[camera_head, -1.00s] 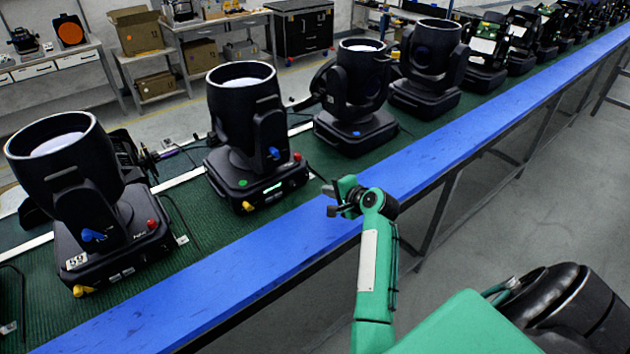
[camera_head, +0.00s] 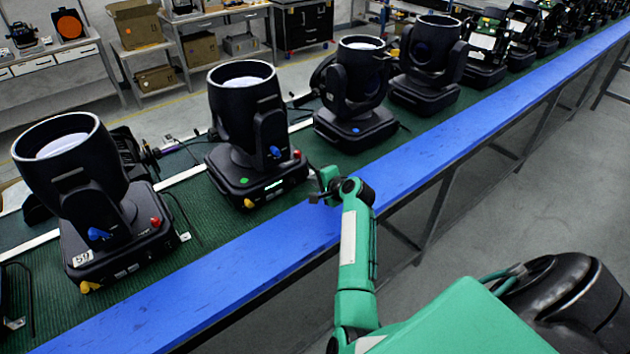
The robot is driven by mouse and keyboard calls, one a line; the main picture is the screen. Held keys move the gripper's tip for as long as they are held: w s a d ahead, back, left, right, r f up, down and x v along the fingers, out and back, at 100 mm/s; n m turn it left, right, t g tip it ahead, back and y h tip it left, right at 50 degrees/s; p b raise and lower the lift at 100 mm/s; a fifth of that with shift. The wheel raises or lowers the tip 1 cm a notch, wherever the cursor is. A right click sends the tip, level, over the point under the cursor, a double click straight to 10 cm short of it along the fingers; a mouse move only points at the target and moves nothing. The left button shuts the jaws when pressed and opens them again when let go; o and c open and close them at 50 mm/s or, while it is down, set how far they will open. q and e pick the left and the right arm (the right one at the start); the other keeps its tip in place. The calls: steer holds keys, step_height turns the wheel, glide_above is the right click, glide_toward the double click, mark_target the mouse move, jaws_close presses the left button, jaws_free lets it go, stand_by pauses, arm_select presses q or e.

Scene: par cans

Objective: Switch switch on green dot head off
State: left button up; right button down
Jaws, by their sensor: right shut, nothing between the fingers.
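The green dot head (camera_head: 240,120) is a black moving-head light on the green belt, left of centre. Its green dot (camera_head: 243,180) is on the front left of its base. The base's front side has a lit whitish-green display (camera_head: 273,184), a yellow knob (camera_head: 248,203) at the left corner and a red knob (camera_head: 297,154) at the right. A blue knob (camera_head: 275,151) is on its yoke. My right gripper (camera_head: 318,190) is shut and empty, just right of the base's right corner, over the blue edge. Contact cannot be told. My left gripper is out of view.
A similar head (camera_head: 70,165) with a number label stands to the left, and a blue-dot head (camera_head: 355,100) behind right. Several more heads line the belt. A blue rail (camera_head: 250,265) runs along the front edge. Shelves with boxes (camera_head: 138,28) are behind.

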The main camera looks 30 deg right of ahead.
steer(key=shift+w+f+t+b, duration=0.15)
steer(key=shift+f+t+b, duration=0.2)
steer(key=shift+b, duration=0.5)
steer(key=shift+r, duration=0.3)
steer(key=shift+r+p, duration=0.1)
steer(key=shift+p, duration=0.25)
steer(key=shift+r+p, duration=0.75)
steer(key=shift+r, duration=0.05)
steer(key=shift+f, duration=0.1)
